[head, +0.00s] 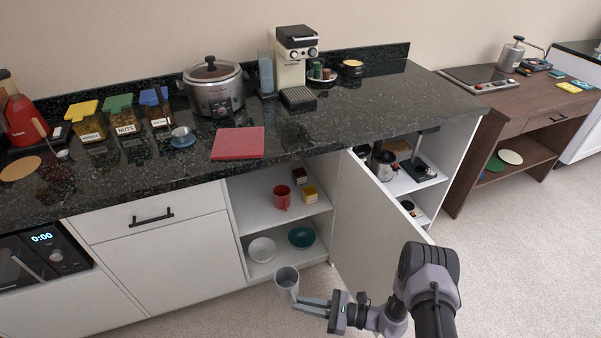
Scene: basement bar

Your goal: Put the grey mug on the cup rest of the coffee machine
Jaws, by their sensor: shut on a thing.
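The grey mug (287,282) is held in my gripper (301,302) in front of the open lower cabinet, below counter height. The gripper is shut on the mug, and its fingers reach in from the right. The mug looks roughly upright with its opening facing up. The cream and black coffee machine (291,60) stands at the back of the black counter, well above and beyond the gripper. Its cup rest (298,97) is the dark ribbed tray at its front, and nothing stands on it.
The cabinet door (370,225) stands open just beyond my arm. A red mat (238,143) and a slow cooker (214,85) are on the counter (370,110), left of the machine. A tray with small jars (321,75) is right of it. Bare counter lies in front of the cup rest.

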